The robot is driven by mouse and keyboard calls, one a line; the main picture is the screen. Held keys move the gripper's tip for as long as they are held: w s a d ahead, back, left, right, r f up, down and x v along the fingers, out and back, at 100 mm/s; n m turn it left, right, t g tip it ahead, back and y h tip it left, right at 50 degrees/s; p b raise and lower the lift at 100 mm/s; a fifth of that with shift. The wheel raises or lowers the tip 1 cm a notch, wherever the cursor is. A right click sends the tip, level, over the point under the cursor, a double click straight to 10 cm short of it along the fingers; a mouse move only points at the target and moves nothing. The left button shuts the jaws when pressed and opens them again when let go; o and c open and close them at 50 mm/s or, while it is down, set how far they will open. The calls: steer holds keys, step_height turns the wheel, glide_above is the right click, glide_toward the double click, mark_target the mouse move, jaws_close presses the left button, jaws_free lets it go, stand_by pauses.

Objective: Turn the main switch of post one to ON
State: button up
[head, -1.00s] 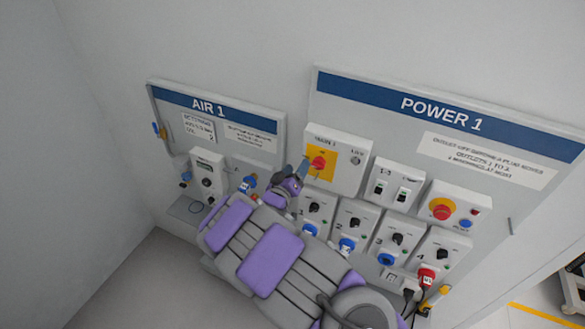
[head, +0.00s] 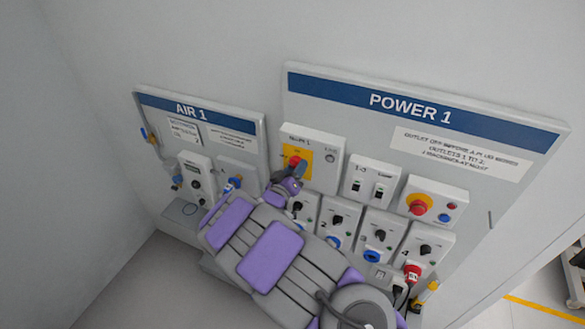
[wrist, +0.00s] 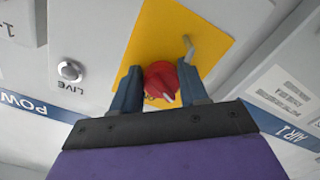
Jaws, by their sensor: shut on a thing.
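The main switch of POWER 1 is a red knob (wrist: 161,78) on a yellow plate (wrist: 172,40). It also shows in the head view (head: 294,160), on a light grey box at the board's upper left. My gripper (wrist: 160,84) has its two blue-grey fingers on either side of the knob, shut on it. A white pointer mark shows on the knob. The plate's lettering is mostly hidden, so I cannot read the switch's position. In the head view, my gripper (head: 298,172) covers the lower part of the plate.
A round LIVE lamp (wrist: 70,70) is beside the plate. A small grey tab (wrist: 188,48) sticks out of the plate. The outlet boxes (head: 338,220) are below, partly behind my arm. A red emergency button (head: 418,204) is at right. The AIR 1 board (head: 197,112) is at left.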

steer(key=shift+a+r, duration=0.35)
steer(key=shift+r, duration=0.05)
steer(key=shift+w, duration=0.1)
steer(key=shift+f+m+b, duration=0.1)
steer(key=shift+m+b, duration=0.2)
steer(key=shift+b, duration=0.15)
steer(key=m+b, duration=0.2)
steer(key=b, duration=0.1)
steer(key=shift+a+f+m, duration=0.1)
steer(key=shift+m, duration=0.3)
steer(key=m+b, duration=0.4)
steer(key=b, duration=0.1)
steer(key=shift+f+b, duration=0.1)
steer(key=shift+b, duration=0.3)
steer(key=m+b, duration=0.7)
steer(key=b, duration=0.1)
steer(key=shift+m, duration=0.3)
steer(key=shift+a+m+b, duration=0.1)
steer(key=shift+m+b, duration=1.2)
steer(key=shift+b, duration=0.05)
